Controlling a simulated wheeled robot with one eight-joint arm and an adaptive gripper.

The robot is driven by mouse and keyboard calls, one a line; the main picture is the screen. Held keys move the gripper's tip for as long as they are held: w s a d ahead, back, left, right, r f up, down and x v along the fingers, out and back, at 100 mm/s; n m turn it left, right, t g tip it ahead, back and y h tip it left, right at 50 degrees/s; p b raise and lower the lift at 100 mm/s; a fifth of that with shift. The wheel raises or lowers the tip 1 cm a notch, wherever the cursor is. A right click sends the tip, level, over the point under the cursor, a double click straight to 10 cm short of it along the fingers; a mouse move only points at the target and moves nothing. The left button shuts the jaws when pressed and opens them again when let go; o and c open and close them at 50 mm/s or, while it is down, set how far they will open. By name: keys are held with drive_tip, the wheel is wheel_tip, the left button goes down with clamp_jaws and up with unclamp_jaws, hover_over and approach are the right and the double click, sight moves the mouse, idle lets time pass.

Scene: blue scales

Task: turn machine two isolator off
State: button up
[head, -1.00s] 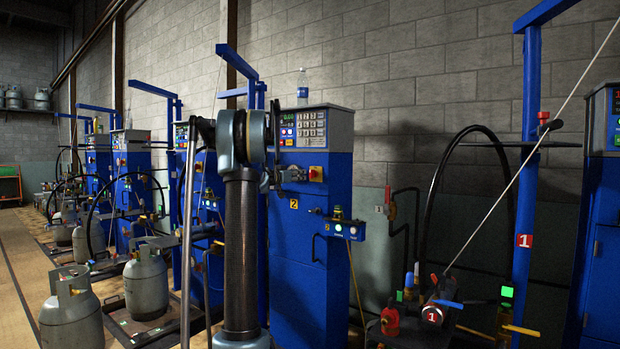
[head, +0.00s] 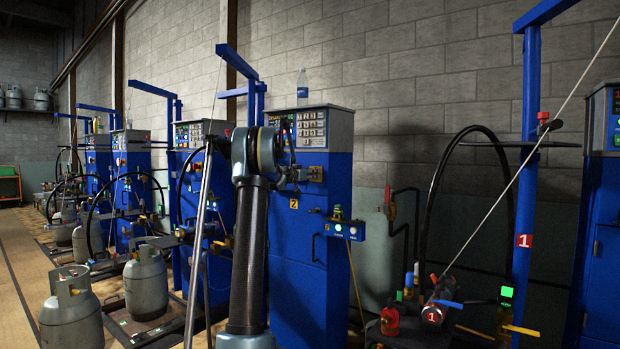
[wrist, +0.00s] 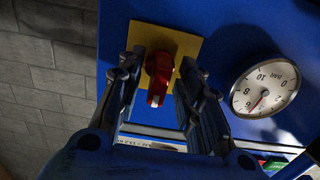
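Machine two is the blue cabinet (head: 298,250) with a yellow "2" label, just right of my arm in the head view. Its isolator is a red rotary knob (wrist: 158,75) on a yellow plate (wrist: 183,42) in the wrist view. The knob's white-marked end points down in that picture. My gripper (wrist: 161,68) is open, with one dark finger on each side of the knob. Gaps show between knob and fingers; I cannot tell how deep the fingertips reach. In the head view my gripper (head: 297,173) is at the cabinet front and mostly hides the knob.
A round pressure gauge (wrist: 264,89) sits right of the isolator in the wrist view. A bottle (head: 302,87) stands on the cabinet. A valve with green and white lights (head: 344,230) sticks out lower right. Grey gas cylinders (head: 146,283) stand at left.

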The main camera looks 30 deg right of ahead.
clamp_jaws()
drive_tip(key=shift+w+a, duration=0.1)
drive_tip(key=n, duration=0.4)
drive_tip(key=shift+w, duration=0.15)
drive_tip(key=shift+w+a+f+n, duration=0.1)
drive_tip(key=shift+f+n, duration=0.05)
drive_tip(key=shift+n, duration=2.15)
drive_tip(key=shift+w+a+f+n, duration=0.1)
drive_tip(key=shift+n, duration=2.2)
drive_tip(key=shift+w+a+f+n, duration=0.1)
drive_tip(key=shift+f+n, duration=0.05)
drive_tip(key=shift+n, duration=2.15)
drive_tip(key=shift+s, duration=0.1)
drive_tip(key=shift+d, duration=0.1)
